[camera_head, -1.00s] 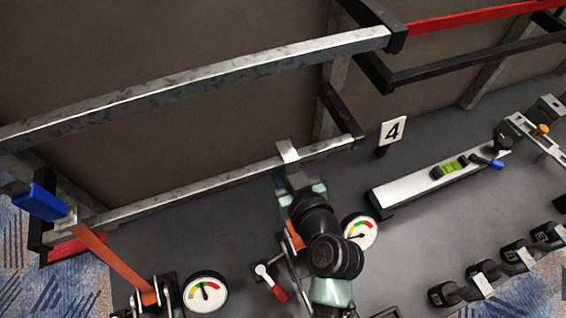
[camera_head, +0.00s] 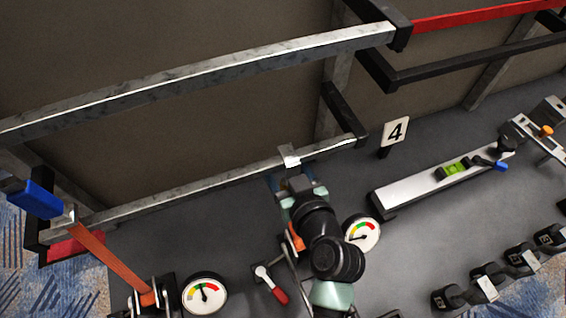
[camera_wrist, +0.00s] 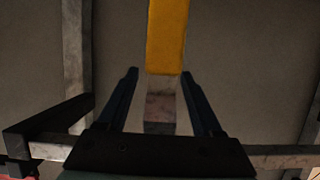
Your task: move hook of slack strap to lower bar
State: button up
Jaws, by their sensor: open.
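A silver metal hook piece (camera_head: 290,157) sits at the lower grey bar (camera_head: 200,185), right of its middle. My gripper (camera_head: 294,182) is just in front of it, at bar height. In the wrist view a yellow piece (camera_wrist: 167,35) with a metal part (camera_wrist: 160,105) below it stands between my open fingers (camera_wrist: 158,78), with gaps on both sides. The metal part's lower end is hidden behind my gripper. A bit of orange strap (camera_head: 295,238) shows beside my arm; most of it is hidden. Another orange strap (camera_head: 112,262) runs straight up to a blue-handled hook (camera_head: 36,198) at the lower bar's left end.
The upper grey bar (camera_head: 200,85) runs above the lower one. A silver rail with a green level (camera_head: 453,168) lies to the right.

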jog(key=shift+s, duration=0.1)
jog(key=b+v, duration=0.2)
jog(key=v, duration=1)
jog(key=shift+s+r, duration=0.2)
jog(key=shift+s, duration=0.15)
jog(key=shift+d, duration=0.15)
